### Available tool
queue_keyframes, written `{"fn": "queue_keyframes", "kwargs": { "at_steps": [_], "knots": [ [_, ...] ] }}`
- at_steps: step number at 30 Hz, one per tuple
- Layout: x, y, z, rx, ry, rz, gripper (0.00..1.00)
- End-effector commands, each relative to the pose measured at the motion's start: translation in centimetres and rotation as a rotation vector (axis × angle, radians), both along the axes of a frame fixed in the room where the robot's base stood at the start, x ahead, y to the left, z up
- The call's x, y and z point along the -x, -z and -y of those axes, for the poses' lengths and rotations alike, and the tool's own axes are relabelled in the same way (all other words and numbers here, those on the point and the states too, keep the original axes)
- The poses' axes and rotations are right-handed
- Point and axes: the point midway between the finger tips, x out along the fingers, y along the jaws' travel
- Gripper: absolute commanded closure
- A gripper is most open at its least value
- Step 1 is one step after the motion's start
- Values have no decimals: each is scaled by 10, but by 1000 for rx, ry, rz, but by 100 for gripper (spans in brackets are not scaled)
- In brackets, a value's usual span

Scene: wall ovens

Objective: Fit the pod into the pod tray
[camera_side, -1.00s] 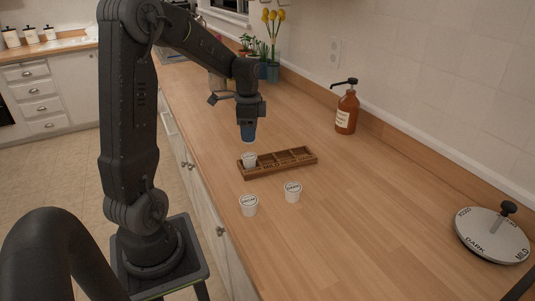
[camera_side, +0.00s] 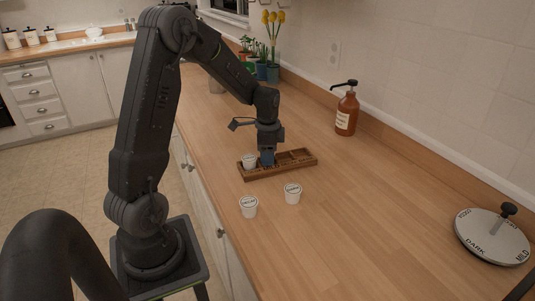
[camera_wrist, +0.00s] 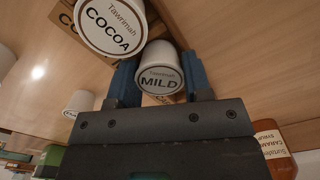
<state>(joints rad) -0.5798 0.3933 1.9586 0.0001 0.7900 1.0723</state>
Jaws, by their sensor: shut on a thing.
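My gripper (camera_side: 267,161) is low over the wooden pod tray (camera_side: 262,174), at a compartment just right of the one with a white pod (camera_side: 249,161). In the wrist view its blue fingers (camera_wrist: 160,85) are shut on a white pod labelled MILD (camera_wrist: 158,72). A pod labelled COCOA (camera_wrist: 110,22) stands close beside it, with the tray's wood (camera_wrist: 65,18) showing behind. The side view hides the held pod behind the fingers, and I cannot tell whether its base touches the tray floor.
Two white pods (camera_side: 249,207) (camera_side: 293,194) stand on the counter in front of the tray. A brown pump bottle (camera_side: 346,112) stands at the wall. A round labelled disc with a knob (camera_side: 490,237) lies at right. Counter between is clear.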

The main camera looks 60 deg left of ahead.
Motion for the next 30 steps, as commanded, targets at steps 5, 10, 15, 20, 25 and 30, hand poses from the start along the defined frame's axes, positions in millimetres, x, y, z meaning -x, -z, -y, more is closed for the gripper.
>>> {"fn": "queue_keyframes", "kwargs": {
  "at_steps": [5,10,15,20,25,30],
  "knots": [
    [0,5,0,1,0,0,77],
    [0,12,0,1,0,-3,77],
    [2,15,1,3,1,-6,45],
    [1,15,2,4,1,-5,30],
    [0,15,3,4,1,-5,29],
    [0,8,3,5,0,-3,29]
  ]
}}
